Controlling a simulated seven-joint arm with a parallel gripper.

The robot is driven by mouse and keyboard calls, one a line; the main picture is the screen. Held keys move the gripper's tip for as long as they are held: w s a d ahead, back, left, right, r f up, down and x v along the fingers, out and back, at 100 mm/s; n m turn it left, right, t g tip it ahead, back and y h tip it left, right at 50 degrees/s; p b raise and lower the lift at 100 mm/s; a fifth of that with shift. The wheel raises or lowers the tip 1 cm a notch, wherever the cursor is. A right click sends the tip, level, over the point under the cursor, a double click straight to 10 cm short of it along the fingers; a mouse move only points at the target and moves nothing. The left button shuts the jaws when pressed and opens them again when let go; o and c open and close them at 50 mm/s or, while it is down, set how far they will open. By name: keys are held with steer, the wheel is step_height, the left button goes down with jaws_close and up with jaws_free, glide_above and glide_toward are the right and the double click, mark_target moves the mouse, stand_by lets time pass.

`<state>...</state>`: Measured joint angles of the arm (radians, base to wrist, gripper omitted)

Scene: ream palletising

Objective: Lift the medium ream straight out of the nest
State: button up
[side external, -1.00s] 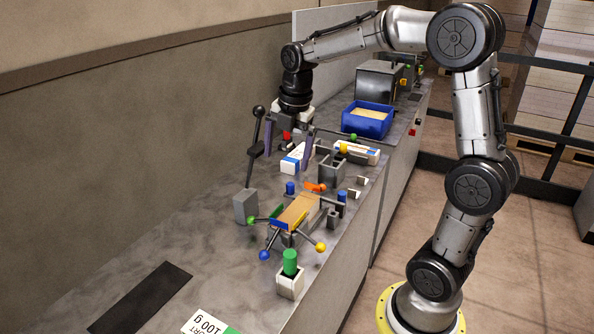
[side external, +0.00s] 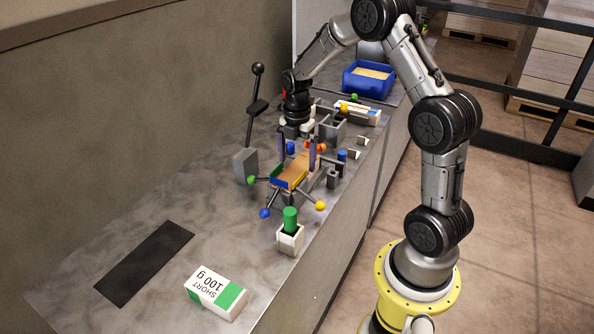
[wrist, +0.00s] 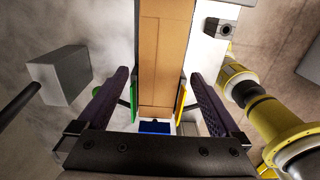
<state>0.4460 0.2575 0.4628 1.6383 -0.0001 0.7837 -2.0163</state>
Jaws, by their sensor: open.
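The nest is a fixture with blue (side external: 278,183), green and yellow plates and several ball-ended arms. A long tan block (side external: 291,175) lies in it, which I take for the medium ream; no label is readable on it. My gripper (side external: 297,155) is open, pointing down over the far part of the nest. In the wrist view the tan block (wrist: 163,55) runs between the two purple fingers, with a visible gap on each side. The fingers look clear of it; their exact height above it is hard to tell.
A white and green ream marked SHORT 100 g (side external: 216,291) lies in front. A green cylinder stands in a white holder (side external: 290,238). A lever on a grey block (side external: 245,164) stands left.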

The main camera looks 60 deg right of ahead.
mark_target(297, 169)
steer(key=shift+f, duration=2.4)
jaws_close()
steer(key=c, duration=0.6)
jaws_free()
steer(key=shift+r, duration=0.1)
steer(key=c, duration=0.9)
steer(key=shift+r, duration=2.4)
steer(key=shift+r, duration=0.15)
steer(key=shift+r, duration=2.45)
